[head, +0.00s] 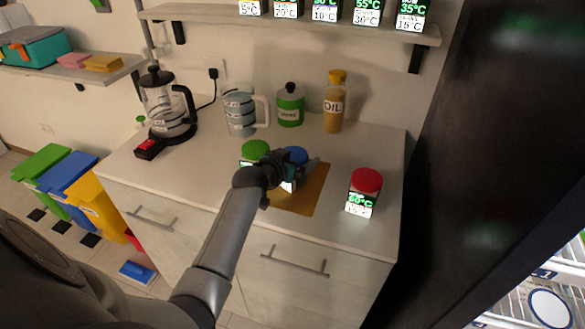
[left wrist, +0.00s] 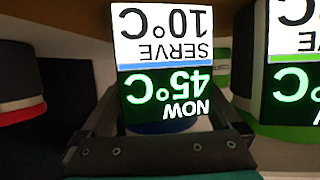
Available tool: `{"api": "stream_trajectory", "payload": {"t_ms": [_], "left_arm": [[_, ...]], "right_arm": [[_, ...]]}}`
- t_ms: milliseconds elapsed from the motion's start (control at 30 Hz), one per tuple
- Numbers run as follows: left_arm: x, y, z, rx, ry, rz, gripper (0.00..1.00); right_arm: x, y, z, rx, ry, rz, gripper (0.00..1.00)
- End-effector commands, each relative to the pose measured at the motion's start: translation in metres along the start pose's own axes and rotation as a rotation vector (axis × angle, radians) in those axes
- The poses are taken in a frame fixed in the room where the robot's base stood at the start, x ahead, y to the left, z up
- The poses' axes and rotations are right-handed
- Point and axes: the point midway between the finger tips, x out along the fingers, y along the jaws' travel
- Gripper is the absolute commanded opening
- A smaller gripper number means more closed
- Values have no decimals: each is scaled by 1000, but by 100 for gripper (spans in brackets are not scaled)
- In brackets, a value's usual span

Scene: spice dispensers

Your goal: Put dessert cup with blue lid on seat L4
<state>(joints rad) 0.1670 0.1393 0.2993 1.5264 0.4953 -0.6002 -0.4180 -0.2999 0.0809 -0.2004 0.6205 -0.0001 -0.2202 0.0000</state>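The dessert cup with the blue lid (head: 295,154) is on the counter at the back of a brown mat (head: 312,196), partly hidden by my left gripper (head: 292,170). In the left wrist view the cup (left wrist: 163,60) appears upside down, its lit label reading now 45°C and serve 10°C. The left fingers (left wrist: 165,115) lie on either side of it. Whether they press on it cannot be told. Seat L4 cannot be identified by any readable mark. My right gripper is not in view.
A green-lidded cup (head: 255,149) stands close left of the blue one, and a red-lidded cup (head: 365,182) stands right. Behind are a coffee press (head: 168,105), mug (head: 240,112), green jar (head: 290,107) and oil bottle (head: 334,103). A wall shelf (head: 210,13) holds several labelled items.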

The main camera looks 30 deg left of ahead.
Motion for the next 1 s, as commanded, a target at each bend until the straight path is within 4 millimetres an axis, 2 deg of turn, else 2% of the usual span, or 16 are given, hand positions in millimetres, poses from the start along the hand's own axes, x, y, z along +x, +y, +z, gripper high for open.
{"api": "stream_trajectory", "payload": {"t_ms": [67,767,1000], "left_arm": [[0,0,0,0,0,0,88],[0,0,-1,0,2,-1,9],[-2,0,-4,1,3,-1,7]], "right_arm": [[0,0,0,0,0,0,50],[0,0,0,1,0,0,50],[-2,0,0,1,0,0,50]]}}
